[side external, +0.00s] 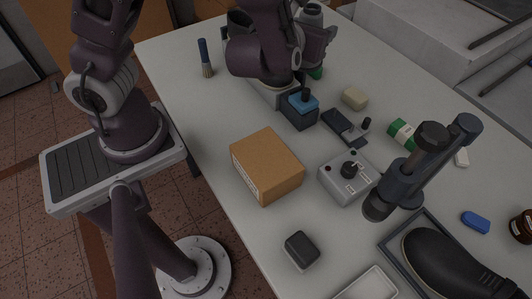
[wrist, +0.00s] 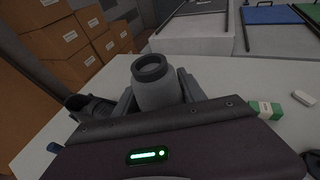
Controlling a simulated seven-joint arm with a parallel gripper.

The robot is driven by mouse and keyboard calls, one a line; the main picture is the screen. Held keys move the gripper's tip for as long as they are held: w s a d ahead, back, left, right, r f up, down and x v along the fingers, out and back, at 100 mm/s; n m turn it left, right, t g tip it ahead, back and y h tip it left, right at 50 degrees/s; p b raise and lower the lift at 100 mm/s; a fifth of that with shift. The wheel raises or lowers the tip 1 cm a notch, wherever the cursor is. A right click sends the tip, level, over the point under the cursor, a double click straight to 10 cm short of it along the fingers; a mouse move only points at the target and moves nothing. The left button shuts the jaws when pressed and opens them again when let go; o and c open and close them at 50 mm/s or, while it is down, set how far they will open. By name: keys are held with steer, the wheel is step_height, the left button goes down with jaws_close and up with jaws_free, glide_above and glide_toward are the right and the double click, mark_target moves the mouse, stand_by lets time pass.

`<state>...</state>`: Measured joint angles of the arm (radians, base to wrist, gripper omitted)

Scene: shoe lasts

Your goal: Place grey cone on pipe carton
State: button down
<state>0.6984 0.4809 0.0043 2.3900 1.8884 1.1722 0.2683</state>
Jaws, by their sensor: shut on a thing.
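The grey cone (wrist: 154,90) sits between my gripper's fingers (wrist: 157,98) in the wrist view, its dark ringed end facing up. In the side external view my gripper (side external: 314,34) is at the far end of the table, with the grey cone (side external: 312,12) in it. The gripper is shut on the cone. A brown cardboard carton (side external: 266,166), which I take as the pipe carton, lies on the table nearer the camera, well apart from the gripper. Its top is bare. The carton is not seen on the table in the wrist view.
A brush (side external: 205,58) stands at the left edge. A black shoe (side external: 455,265) lies in a tray.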

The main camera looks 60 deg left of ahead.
steer(key=s+a+f+n+g+y, duration=0.3)
steer(key=s+a+n+g+y, duration=0.6)
steer(key=s+a, duration=0.3)
steer(key=s+d+f+n+g+h, duration=0.1)
steer(key=s+f+n+g+h, duration=0.2)
steer(key=s+n+g, duration=0.9)
steer(key=s+d+r+n+g+h, duration=0.1)
steer(key=s+d+n+g+h, duration=0.15)
steer(key=d+n+h, duration=0.55)
steer(key=s+d+r+n+g+h, duration=0.1)
steer(key=s+d+n+g+h, duration=0.15)
steer(key=d+n+h, duration=0.55)
steer(key=w+d+r+n+t+h, duration=0.2)
steer(key=w+d+n+t+h, duration=0.1)
steer(key=w+d+h, duration=0.4)
steer(key=n+t+h, duration=0.4)
steer(key=n+t, duration=0.2)
glide_above(275, 150)
step_height(275, 150, down, 8)
steer(key=shift+f, duration=0.15)
